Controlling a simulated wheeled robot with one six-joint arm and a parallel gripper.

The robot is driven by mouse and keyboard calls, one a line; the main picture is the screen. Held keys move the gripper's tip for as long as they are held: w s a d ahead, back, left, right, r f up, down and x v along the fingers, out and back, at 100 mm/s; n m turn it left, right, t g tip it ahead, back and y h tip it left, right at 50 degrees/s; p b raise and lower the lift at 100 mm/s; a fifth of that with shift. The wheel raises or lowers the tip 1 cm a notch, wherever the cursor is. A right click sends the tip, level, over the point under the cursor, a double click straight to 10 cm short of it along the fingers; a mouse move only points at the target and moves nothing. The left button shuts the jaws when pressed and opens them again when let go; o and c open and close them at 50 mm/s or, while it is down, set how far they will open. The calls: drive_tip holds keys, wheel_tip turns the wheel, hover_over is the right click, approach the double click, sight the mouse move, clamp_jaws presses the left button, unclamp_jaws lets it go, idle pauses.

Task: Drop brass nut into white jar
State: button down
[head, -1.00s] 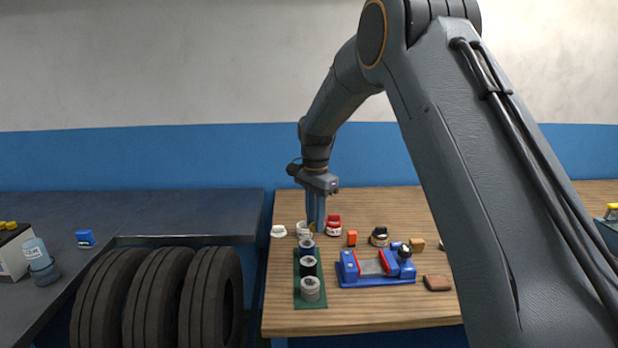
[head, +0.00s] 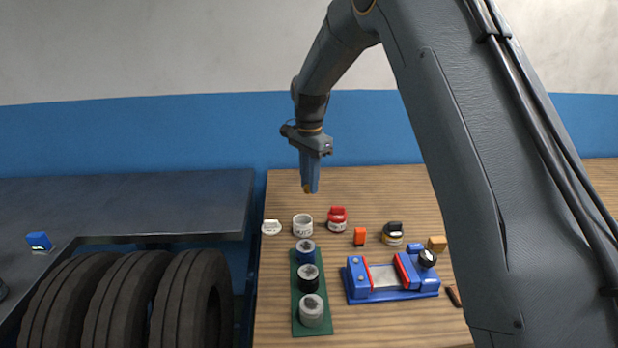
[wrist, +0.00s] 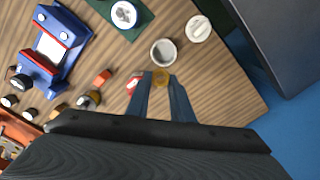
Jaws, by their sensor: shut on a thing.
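My gripper (head: 309,188) is shut on the brass nut (wrist: 161,77), which shows gold between the fingertips in the wrist view. In the head view the gripper is above the table, over or behind the white jar. The open white jar (head: 303,225) stands upright on the wooden table; it also shows in the wrist view (wrist: 163,52), just beyond the fingertips. A white lid (head: 271,227) lies to the left of the jar. I cannot see clearly into the jar.
A red-lidded jar (head: 338,218) stands right of the white jar. A green strip (head: 297,322) carries several cylinders in front. A blue vise-like fixture (head: 391,281), an orange block (head: 360,236) and a black-lidded jar (head: 392,233) stand further right. Tires (head: 190,305) are at left.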

wheel_tip(320, 180, down, 5)
drive_tip(key=shift+r+b, duration=0.15)
drive_tip(key=shift+b, duration=1.1)
drive_tip(key=c, duration=1.5)
unclamp_jaws()
drive_tip(key=shift+r, duration=0.1)
wheel_tip(320, 180, up, 8)
drive_tip(key=shift+f+b, duration=0.15)
drive_tip(key=shift+b, duration=0.9)
drive_tip(key=shift+s+d, duration=0.1)
